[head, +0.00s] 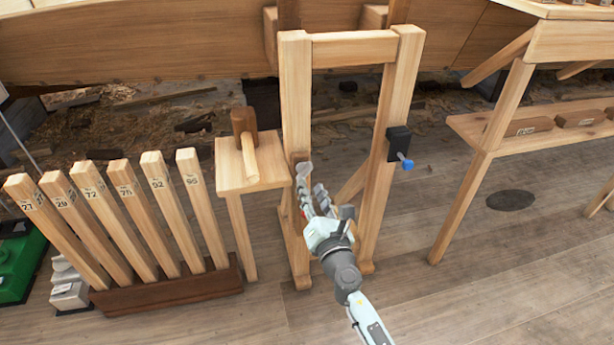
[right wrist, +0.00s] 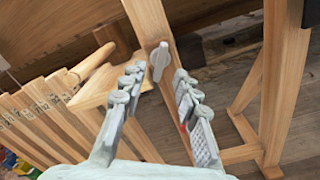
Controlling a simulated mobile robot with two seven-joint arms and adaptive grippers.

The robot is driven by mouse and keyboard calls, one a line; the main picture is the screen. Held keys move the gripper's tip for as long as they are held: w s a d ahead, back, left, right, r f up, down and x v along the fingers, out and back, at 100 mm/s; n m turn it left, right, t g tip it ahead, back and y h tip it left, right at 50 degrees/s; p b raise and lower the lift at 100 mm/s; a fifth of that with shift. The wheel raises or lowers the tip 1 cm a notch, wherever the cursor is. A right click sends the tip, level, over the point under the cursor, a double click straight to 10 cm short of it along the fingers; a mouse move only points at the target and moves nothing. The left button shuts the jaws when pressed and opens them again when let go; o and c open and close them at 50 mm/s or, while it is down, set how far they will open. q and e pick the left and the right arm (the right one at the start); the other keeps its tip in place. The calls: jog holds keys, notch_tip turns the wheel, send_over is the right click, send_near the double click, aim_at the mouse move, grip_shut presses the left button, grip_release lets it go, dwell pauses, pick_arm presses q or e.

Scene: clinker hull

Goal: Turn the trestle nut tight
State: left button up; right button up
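The trestle (head: 297,100) is a pale wooden frame with two posts and a top bar, standing upright before the hull. In the right wrist view a light grey, wing-shaped nut (right wrist: 159,60) sits on the face of a trestle post (right wrist: 148,22). My right gripper (head: 312,179) is at the lower part of the left post. Its fingers are spread and empty, and in the right wrist view the nut shows in the gap just beyond the fingertips (right wrist: 157,78). In the head view I cannot tell the nut apart from the fingers. My left gripper is not in view.
A small wooden stand (head: 232,165) with a mallet (head: 245,130) is close left of the post. Numbered stakes (head: 165,200) lean in a rack further left. A black clamp with a blue knob (head: 400,144) is on the right post. Floor at front right is clear.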

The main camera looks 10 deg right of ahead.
aim_at(306, 175)
jog(key=w, duration=0.5)
jog(key=shift+w, duration=0.2)
grip_shut()
